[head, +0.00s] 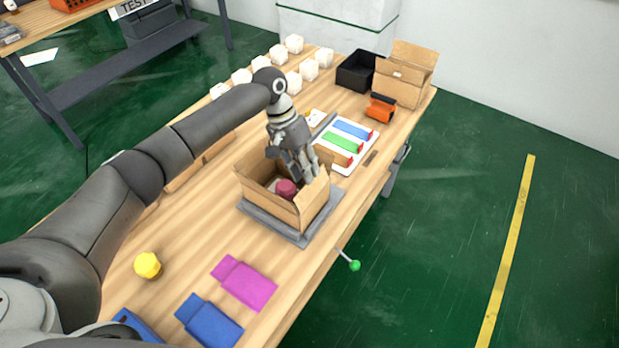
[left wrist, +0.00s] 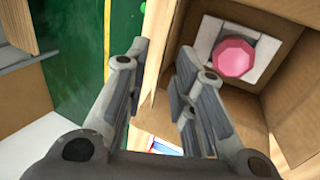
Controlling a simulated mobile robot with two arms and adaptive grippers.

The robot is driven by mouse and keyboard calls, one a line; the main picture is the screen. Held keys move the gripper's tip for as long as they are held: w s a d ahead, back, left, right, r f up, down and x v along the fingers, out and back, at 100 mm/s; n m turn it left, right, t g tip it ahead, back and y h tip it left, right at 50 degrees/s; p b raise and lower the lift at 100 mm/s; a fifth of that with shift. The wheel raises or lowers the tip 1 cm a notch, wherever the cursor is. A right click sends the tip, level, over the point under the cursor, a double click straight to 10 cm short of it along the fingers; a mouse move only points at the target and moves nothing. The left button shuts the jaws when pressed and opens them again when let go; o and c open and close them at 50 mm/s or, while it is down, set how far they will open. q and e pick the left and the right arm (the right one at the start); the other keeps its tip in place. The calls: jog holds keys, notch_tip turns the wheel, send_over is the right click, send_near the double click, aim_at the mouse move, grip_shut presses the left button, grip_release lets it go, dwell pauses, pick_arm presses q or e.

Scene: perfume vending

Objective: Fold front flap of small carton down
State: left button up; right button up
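The small open brown carton (head: 268,204) stands on a grey plate (head: 298,238) on the wooden table. A dark pink, faceted item (head: 286,188) is inside it; in the left wrist view the pink item (left wrist: 234,57) rests in a pale insert. My left gripper (head: 303,175) points down at the carton's far right part. In the left wrist view my left gripper (left wrist: 163,55) has its fingers apart, with a cardboard panel (left wrist: 161,50) of the carton between them. I cannot tell whether the fingers touch it. Part of the far rim is hidden. My right gripper is not in view.
A white tray (head: 340,166) with coloured pieces lies just beyond the carton. An orange tool (head: 380,108), a black bin (head: 358,70) and another carton (head: 403,78) stand farther back. Pink (head: 246,283) and blue (head: 209,320) flat pieces and a yellow item (head: 147,265) lie nearer.

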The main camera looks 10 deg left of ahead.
aim_at(312, 189)
pick_arm(q)
jog(key=shift+p+x, duration=0.45)
jog(key=shift+x, duration=1.9)
jog(key=shift+a+f, duration=0.1)
grip_shut()
